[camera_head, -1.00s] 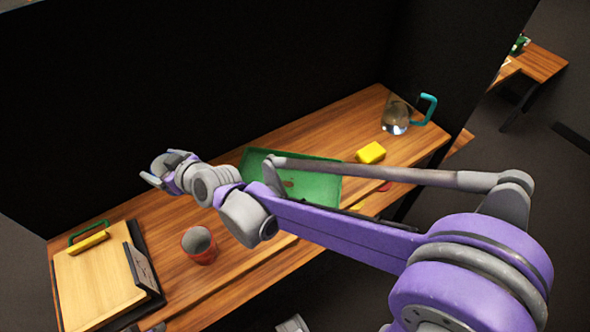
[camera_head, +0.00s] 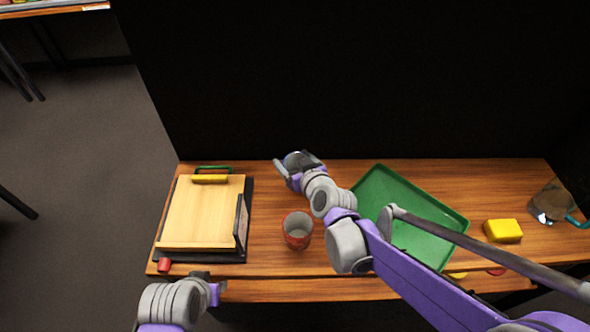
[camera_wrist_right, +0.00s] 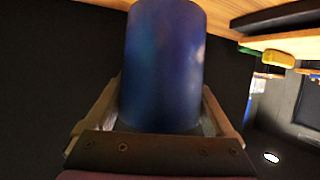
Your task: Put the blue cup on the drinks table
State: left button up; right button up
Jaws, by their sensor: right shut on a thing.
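The blue cup (camera_wrist_right: 165,65) fills the middle of the right wrist view, between the two fingers of my right gripper (camera_wrist_right: 163,115). The gripper is shut on it. In the head view my right gripper (camera_head: 297,163) is over the back part of the wooden table, and the cup barely shows there. My left gripper (camera_head: 210,287) is at the table's front edge at lower left; its fingers are too unclear to judge. Which surface is the drinks table is not clear from these views.
The wooden table (camera_head: 275,185) holds a red cup (camera_head: 297,230), a green tray (camera_head: 375,190), a yellow block (camera_head: 502,231), a glass jug (camera_head: 550,203) and a wooden board (camera_head: 205,215). A dark wall stands behind. Another table (camera_head: 50,9) shows at top left, with open floor before it.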

aim_at(293, 168)
jog(key=shift+f+b, duration=0.35)
jog(key=shift+f, duration=1.45)
jog(key=shift+f, duration=0.1)
jog(key=o, duration=1.2)
jog(key=shift+c, duration=0.2)
jog(key=shift+s+d+r, duration=0.1)
jog(key=shift+s+r, duration=0.15)
jog(key=p+v, duration=0.2)
jog(key=v, duration=0.9)
jog(key=shift+s, duration=0.2)
jog(key=shift+r, duration=0.15)
